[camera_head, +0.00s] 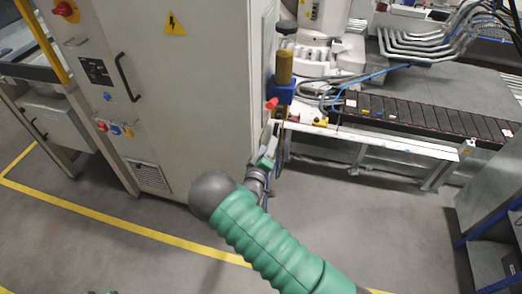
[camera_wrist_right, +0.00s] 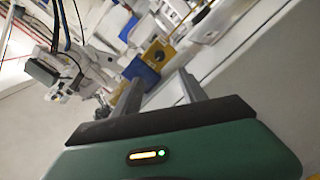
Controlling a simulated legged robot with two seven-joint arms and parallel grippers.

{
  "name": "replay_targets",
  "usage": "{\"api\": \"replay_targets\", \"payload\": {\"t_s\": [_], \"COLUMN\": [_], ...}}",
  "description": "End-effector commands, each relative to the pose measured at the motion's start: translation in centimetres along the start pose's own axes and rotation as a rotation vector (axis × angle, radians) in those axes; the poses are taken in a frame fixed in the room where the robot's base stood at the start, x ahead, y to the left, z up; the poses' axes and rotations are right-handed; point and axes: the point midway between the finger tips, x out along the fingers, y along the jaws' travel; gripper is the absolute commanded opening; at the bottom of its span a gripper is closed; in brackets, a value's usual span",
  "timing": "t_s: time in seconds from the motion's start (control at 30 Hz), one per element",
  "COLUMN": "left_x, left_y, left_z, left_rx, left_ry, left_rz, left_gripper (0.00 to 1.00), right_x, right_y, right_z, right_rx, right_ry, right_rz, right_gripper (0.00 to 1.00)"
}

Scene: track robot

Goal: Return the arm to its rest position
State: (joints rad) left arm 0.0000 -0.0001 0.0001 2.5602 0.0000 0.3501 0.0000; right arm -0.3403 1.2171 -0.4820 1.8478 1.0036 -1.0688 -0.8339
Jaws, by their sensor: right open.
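My right arm (camera_head: 270,240), in a green ribbed sleeve, reaches up from the bottom of the head view. My right gripper (camera_head: 273,135) is beside the edge of a large grey cabinet (camera_head: 205,100), just below a blue fixture (camera_head: 281,92) with a tall gold cylinder (camera_head: 284,66). In the right wrist view my right gripper (camera_wrist_right: 160,78) has its two fingers apart, with nothing seen held between them. The blue fixture (camera_wrist_right: 141,72) and the gold part (camera_wrist_right: 158,53) show beyond the fingertips. My left gripper is not in view.
A red knob (camera_head: 271,104) sticks out by the blue fixture. A bench with a dark conveyor (camera_head: 420,117) and a white robot (camera_head: 325,50) stands at the right. The grey floor (camera_head: 370,225) is clear between the bench and my arm.

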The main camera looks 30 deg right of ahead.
Motion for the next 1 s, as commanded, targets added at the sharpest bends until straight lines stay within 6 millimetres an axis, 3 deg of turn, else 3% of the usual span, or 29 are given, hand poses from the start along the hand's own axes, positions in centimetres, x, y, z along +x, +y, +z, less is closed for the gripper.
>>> {"api": "replay_targets", "payload": {"t_s": [0.47, 0.57, 0.63, 0.73, 0.8, 0.9, 1.0], "left_x": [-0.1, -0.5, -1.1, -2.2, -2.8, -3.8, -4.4], "left_y": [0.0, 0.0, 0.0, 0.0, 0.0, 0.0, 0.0], "left_z": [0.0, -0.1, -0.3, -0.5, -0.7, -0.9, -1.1], "left_rx": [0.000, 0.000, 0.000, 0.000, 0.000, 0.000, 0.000], "left_ry": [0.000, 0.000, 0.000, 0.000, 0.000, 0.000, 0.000], "left_rz": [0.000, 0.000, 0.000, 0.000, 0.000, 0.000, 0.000], "left_gripper": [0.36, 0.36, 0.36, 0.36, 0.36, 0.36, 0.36], "right_x": [-0.5, -0.9, -2.2, -7.0, -12.2, -20.5, -27.4], "right_y": [0.1, -0.1, -0.6, -1.5, -1.2, 1.1, 4.5], "right_z": [-0.6, -0.8, -1.3, -3.0, -4.3, -5.3, -4.0], "right_rx": [0.002, 0.062, 0.158, 0.322, 0.401, 0.427, 0.366], "right_ry": [0.002, -0.041, -0.110, -0.242, -0.340, -0.471, -0.584], "right_rz": [-0.001, -0.084, -0.223, -0.512, -0.720, -0.968, -1.110], "right_gripper": [0.50, 0.50, 0.50, 0.50, 0.50, 0.50, 0.50]}}
